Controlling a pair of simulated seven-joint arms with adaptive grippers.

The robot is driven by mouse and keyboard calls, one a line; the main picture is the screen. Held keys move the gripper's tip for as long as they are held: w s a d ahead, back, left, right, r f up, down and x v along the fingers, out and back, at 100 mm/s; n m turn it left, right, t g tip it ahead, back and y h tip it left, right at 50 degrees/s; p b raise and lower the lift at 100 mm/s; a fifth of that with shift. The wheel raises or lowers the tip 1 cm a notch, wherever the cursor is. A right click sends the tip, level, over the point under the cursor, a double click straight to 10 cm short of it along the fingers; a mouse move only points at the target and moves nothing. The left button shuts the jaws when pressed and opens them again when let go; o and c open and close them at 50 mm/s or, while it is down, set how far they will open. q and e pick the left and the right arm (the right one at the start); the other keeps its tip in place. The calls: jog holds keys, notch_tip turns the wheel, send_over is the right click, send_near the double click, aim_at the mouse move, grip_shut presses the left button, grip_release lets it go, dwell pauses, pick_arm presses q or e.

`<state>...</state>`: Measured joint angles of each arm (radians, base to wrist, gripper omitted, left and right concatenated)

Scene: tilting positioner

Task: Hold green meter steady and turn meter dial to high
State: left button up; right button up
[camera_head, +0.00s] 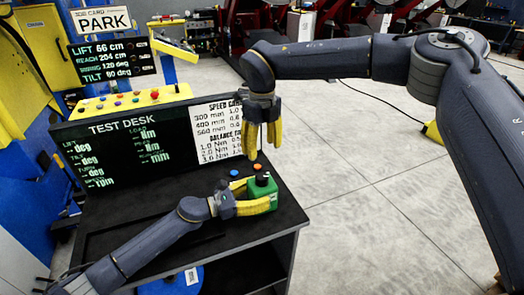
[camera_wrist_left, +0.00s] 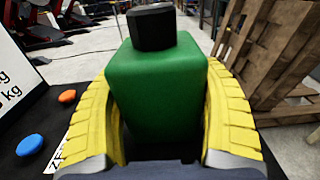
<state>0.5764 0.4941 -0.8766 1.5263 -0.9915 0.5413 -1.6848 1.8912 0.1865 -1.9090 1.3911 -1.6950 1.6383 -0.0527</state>
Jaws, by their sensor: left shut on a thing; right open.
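The green meter (camera_head: 262,189) stands upright on the black desk top near its right edge. It fills the middle of the left wrist view (camera_wrist_left: 155,90). Its dark dial (camera_wrist_left: 152,27) sits on top and also shows in the head view (camera_head: 262,178). My left gripper (camera_head: 258,197) comes in from the left, low over the desk, with its yellow fingers shut on the meter's sides. My right gripper (camera_head: 264,142) hangs above and behind the meter, fingers pointing down, open and empty, clear of the dial. The dial's markings cannot be made out.
A blue button (camera_head: 234,173) and an orange button (camera_head: 257,167) lie on the desk (camera_head: 150,235) beside the meter. The test desk screen (camera_head: 125,148) and a white chart (camera_head: 216,130) stand behind. Open floor lies right of the desk. A wooden pallet (camera_wrist_left: 278,55) shows beyond the meter.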

pick_arm(q)
jog(key=o, duration=1.7)
